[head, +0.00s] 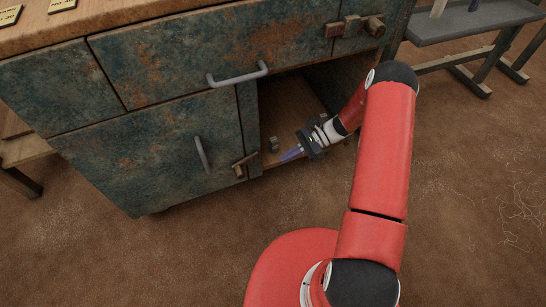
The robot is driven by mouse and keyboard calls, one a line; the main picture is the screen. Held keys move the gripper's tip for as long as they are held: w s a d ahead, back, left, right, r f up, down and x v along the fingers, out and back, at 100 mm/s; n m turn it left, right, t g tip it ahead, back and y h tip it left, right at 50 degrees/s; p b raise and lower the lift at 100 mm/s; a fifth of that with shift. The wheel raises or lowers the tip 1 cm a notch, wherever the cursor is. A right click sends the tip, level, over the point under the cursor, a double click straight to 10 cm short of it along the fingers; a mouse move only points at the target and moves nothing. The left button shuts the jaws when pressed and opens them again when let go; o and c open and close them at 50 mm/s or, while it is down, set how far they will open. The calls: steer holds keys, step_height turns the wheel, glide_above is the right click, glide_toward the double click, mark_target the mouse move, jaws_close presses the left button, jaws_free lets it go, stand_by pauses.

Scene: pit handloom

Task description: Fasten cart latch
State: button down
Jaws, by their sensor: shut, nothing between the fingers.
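The cart is a cabinet with worn blue-green and rust fronts (135,155) and a wooden top (120,22). One latch with a brown bar (355,26) sits at the upper right of the wide drawer front. Another small latch (243,165) sits at the lower right edge of the door, its bar tilted. A small brown block (273,144) shows at the open compartment, just right of that latch. My gripper (290,154) is shut and empty, low in front of the open compartment. Its bluish fingertips point left towards the lower latch, apart from it.
A grey handle (238,75) juts from the wide drawer and another (202,155) from the door. The open compartment (285,105) is partly hidden by my arm. A grey tray stand (470,22) is at upper right. The brown floor (470,190) at right is clear except loose threads.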

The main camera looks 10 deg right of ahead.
steer(key=a+r+x, duration=0.1)
steer(key=r+x, duration=0.1)
steer(key=x, duration=0.9)
steer(key=shift+s+a+r+p, duration=0.2)
steer(key=shift+s+a+p, duration=0.15)
steer(key=shift+p, duration=0.1)
steer(key=shift+w, duration=0.1)
steer(key=shift+a+r+g+y+b, duration=0.2)
steer(key=shift+g+y+b, duration=0.1)
steer(key=shift+y+b, duration=0.7)
steer(key=shift+f, duration=0.1)
